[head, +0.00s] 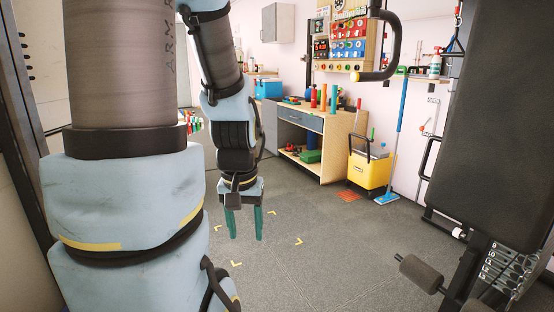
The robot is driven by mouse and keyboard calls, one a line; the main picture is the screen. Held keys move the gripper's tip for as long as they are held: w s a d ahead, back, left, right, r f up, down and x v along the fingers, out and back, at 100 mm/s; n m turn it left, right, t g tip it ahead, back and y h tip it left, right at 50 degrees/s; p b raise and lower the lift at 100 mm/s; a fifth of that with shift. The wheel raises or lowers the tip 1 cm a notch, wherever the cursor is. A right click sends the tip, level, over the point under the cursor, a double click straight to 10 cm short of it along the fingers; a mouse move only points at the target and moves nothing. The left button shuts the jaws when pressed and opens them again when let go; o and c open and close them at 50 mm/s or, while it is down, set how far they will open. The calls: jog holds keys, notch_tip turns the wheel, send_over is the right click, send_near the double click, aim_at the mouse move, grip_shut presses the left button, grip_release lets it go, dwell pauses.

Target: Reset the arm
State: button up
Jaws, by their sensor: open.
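My gripper (244,237) hangs at the end of my arm, left of the middle in the head view. Its two green fingers point down and stand apart, with nothing between them. It is above the grey floor, over an area with yellow corner marks (237,264). My arm fills much of the left side of the view and hides what is behind it. No plates can be seen.
A wooden workbench (330,150) stands against the back wall. A yellow bucket (369,170) and a blue mop (398,130) are right of it. Dark gym equipment (490,130) takes up the right side. The middle floor is clear.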

notch_tip(320, 180, up, 25)
jog(key=p, duration=2.2)
jog(key=shift+p, duration=0.3)
jog(key=shift+c, duration=0.5)
